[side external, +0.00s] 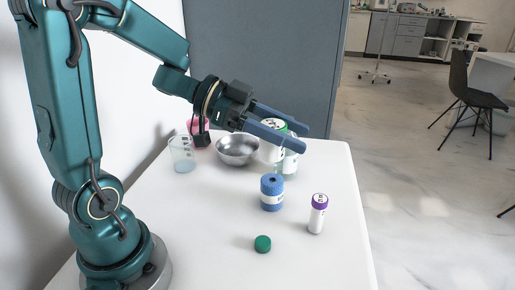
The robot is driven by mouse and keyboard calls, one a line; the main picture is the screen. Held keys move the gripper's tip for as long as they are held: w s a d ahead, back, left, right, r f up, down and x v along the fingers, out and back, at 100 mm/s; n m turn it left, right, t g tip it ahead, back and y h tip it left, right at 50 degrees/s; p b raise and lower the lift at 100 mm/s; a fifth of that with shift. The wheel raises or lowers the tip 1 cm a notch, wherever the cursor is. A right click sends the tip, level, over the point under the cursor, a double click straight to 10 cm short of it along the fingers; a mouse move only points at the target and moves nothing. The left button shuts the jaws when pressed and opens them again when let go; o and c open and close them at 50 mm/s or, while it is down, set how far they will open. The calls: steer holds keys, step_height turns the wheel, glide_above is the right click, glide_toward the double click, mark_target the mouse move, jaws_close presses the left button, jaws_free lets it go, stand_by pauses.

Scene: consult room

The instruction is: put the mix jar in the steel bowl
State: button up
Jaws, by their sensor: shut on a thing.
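The steel bowl (238,160) stands just left of the jar, below my gripper, and looks empty.
A greenish jar (291,165) stands right beside the white jar. A clear beaker (182,160) and a pink item (203,139) are left of the bowl. A blue roll (271,195), a purple-capped tube (317,217) and a green cap (262,244) are in front.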

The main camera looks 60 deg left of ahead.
steer(key=a+r+n+t+y, duration=0.3)
steer(key=a+r+n+y, duration=0.2)
steer(key=n+t+y, duration=0.1)
steer(key=n+y, duration=0.7)
steer(key=y, duration=0.1)
glide_above(255, 148)
step_height(255, 148, down, 11)
steer(key=shift+a+f, duration=0.1)
steer(key=shift+f, duration=3.75)
steer(key=shift+f, duration=0.25)
steer(key=shift+f, duration=0.35)
